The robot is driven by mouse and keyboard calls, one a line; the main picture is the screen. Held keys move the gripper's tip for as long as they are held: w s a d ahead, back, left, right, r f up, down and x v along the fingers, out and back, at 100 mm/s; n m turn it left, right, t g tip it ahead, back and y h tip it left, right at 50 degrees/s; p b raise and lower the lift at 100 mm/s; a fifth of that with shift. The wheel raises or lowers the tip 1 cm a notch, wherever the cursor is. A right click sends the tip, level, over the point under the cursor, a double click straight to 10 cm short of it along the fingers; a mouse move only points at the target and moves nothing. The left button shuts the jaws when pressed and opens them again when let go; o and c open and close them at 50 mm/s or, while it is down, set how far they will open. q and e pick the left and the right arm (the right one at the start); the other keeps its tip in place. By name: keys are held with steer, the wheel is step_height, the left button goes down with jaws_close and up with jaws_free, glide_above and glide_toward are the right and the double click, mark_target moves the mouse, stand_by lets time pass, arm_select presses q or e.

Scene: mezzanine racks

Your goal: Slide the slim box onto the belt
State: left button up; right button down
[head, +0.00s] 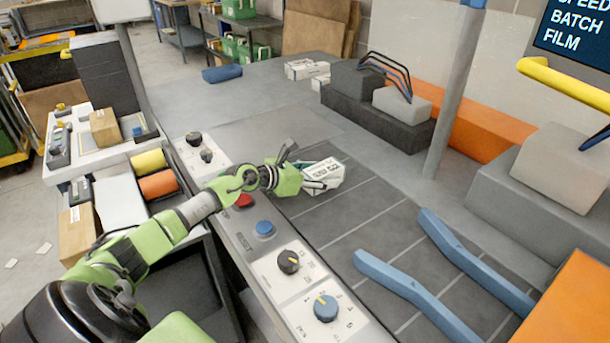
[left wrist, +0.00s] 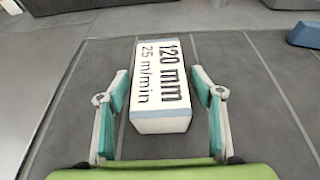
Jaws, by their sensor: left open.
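The slim box (head: 327,172) is white with pale blue edges. In the left wrist view the box (left wrist: 160,85) reads "120 mm, 25 m/min". It lies flat on a dark grey surface with thin pale lines (head: 370,215), which looks like the belt. My left gripper (head: 312,170) is open around the box. In the left wrist view its teal-padded fingers (left wrist: 160,78) stand on either side of the box, with narrow gaps showing. In the head view the gripper hides part of the box's near end. My right gripper is out of view.
Two blue guide rails (head: 420,297) (head: 485,268) lie at the front right. A control strip with a red button (head: 243,200), a blue button (head: 264,229) and knobs borders the surface. A grey post (head: 455,85) and dark grey blocks (head: 375,120) stand behind.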

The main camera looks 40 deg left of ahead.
mark_target(307, 176)
arm_select(q)
steer(key=v, duration=0.9)
steer(key=shift+s, duration=0.3)
steer(key=shift+s+a+r, duration=0.2)
steer(key=shift+s+r, duration=0.15)
steer(key=shift+s, duration=0.15)
